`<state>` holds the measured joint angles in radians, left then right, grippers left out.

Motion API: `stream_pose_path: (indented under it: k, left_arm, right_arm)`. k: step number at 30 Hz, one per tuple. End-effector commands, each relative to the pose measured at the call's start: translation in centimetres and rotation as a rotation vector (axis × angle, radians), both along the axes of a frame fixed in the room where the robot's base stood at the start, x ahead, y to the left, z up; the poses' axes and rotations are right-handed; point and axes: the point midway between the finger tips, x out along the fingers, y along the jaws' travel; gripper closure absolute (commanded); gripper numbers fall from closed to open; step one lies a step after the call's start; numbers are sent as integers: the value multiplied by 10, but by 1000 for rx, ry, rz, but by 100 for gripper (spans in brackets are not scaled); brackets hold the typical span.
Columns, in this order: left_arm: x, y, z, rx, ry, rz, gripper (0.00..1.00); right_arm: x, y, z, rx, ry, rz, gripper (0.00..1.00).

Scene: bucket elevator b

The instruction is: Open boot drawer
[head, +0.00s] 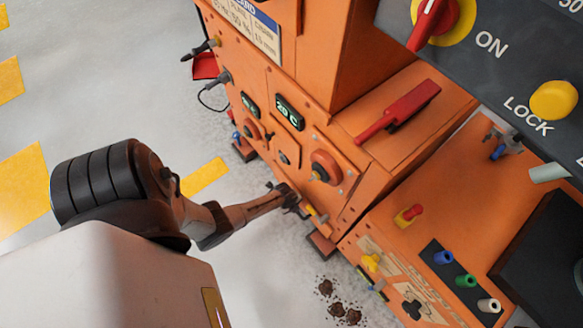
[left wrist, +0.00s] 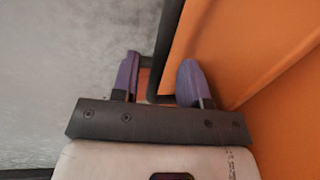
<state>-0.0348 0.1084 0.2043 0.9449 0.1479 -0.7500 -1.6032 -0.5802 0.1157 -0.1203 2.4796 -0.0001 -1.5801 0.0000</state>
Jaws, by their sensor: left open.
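My left gripper (head: 288,196) reaches to the lower front of the orange machine (head: 375,150) in the head view. In the left wrist view the left gripper (left wrist: 158,78) is open, with purple fingertips spread apart. A dark bar handle (left wrist: 168,35) runs down between the fingers, beside an orange panel (left wrist: 225,45). The handle bends near the right finger; I cannot tell whether it touches. In the head view the gripper hides much of this spot, and the drawer's outline cannot be made out. My right gripper is not in view.
A red lever (head: 398,110) and a round red-rimmed knob (head: 325,167) are on the machine near my gripper. A control panel (head: 480,45) fills the upper right. Brown clumps (head: 337,312) lie on the grey floor, which is otherwise mostly clear at left.

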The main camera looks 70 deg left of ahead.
Motion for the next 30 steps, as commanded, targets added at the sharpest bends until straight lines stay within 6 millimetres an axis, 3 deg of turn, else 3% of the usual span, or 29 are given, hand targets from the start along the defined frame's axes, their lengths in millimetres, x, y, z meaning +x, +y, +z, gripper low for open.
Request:
stream_pose_path:
  k: [14, 27, 30]
  left_arm:
    - [2, 1, -7, 0, -1, 0, 59]
    - [2, 0, -7, 0, -1, 0, 99]
    - [2, 1, -7, 0, -1, 0, 100]
  right_arm:
    - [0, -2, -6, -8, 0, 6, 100]
    - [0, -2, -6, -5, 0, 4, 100]
    - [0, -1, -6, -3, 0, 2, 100]
